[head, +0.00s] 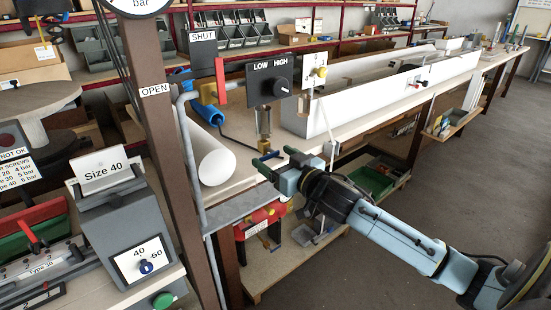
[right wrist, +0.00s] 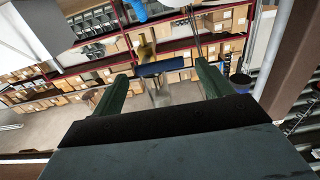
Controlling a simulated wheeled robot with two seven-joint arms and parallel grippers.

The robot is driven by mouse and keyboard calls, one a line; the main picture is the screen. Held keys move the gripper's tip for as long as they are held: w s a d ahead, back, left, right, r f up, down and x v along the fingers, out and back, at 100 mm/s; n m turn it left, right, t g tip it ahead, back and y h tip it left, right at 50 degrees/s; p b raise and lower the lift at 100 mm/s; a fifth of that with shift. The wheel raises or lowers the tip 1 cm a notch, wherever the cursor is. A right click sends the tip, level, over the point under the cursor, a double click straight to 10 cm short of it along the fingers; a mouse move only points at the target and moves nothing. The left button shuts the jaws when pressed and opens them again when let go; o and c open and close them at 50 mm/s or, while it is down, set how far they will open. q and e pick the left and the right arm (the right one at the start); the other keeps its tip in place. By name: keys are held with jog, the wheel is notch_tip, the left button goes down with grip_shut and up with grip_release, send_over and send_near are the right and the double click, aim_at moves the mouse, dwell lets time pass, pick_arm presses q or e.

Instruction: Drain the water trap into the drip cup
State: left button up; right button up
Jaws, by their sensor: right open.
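The water trap (head: 264,124) hangs under the black LOW/HIGH panel in the head view, a clear bowl with a brass fitting at its lower end. In the right wrist view the brass fitting (right wrist: 145,48) shows just above a dark blue bar. Below the bar is a clear vessel (right wrist: 160,93), which looks like the drip cup; I cannot tell whether it touches the fitting. My right gripper (head: 274,161) is open just below the trap, its green fingers either side of the clear vessel in the wrist view, with nothing gripped. My left gripper is out of view.
A grey rail (head: 240,208) and a brown post (head: 163,130) stand left of my right gripper. A white roll (head: 216,166) lies on the bench close by. The red SHUT/OPEN lever (head: 221,82) is up left. A long white profile (head: 385,88) runs along the bench.

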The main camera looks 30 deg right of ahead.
jog(key=shift+w, duration=0.3)
jog(key=c, duration=1)
